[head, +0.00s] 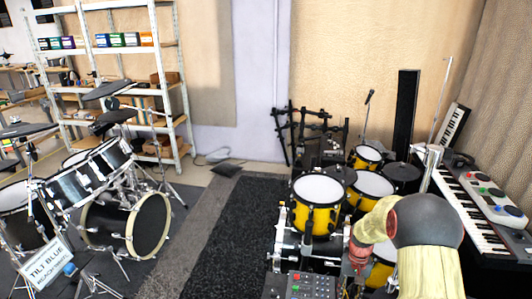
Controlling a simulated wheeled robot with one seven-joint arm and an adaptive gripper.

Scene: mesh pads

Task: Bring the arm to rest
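My arm (428,255) shows at the bottom right, with a beige link and a dark grey rounded joint. It is bent, and a reddish part (360,250) of it points left and down beside the yellow drums. My gripper cannot be made out; it is hidden or out of the picture. No held thing shows.
Yellow drums (318,190) stand close left of my arm, with a control panel (300,284) below. A keyboard (466,208) lies to the right. A black drum kit (140,222) and a shelf (160,65) stand left. The dark carpet (235,235) between is clear.

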